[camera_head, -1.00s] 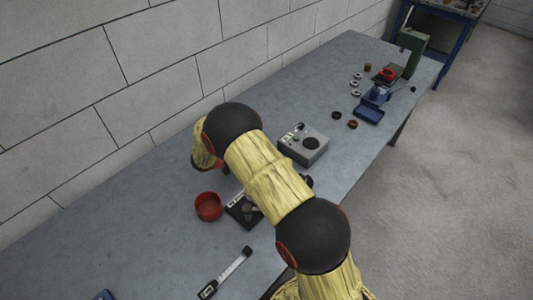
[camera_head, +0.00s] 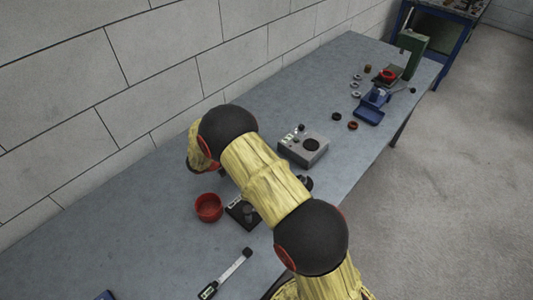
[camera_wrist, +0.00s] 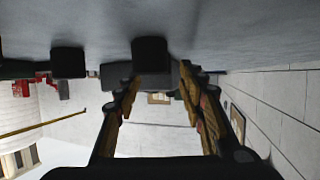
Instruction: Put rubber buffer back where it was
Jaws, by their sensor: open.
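The wrist view is upside down, with the grey table along its top. My gripper (camera_wrist: 160,80) is open there, with one finger on each side. A short black cylinder (camera_wrist: 150,54) stands on the table beyond the fingertips, roughly in line with the gap. A second black cylinder (camera_wrist: 68,62) stands to its left. I cannot tell which, if either, is the rubber buffer. In the head view, a black plate (camera_head: 236,217) with a dark upright piece (camera_head: 250,211) lies beside my arm. My gripper is hidden behind the arm in that view.
A red cup (camera_head: 208,207) and a caliper-like tool (camera_head: 228,273) lie near the plate. A grey box (camera_head: 304,147) stands behind the arm. Several rings, a blue vise (camera_head: 372,100) and a green stand (camera_head: 413,50) occupy the far end. The block wall borders the table's left side.

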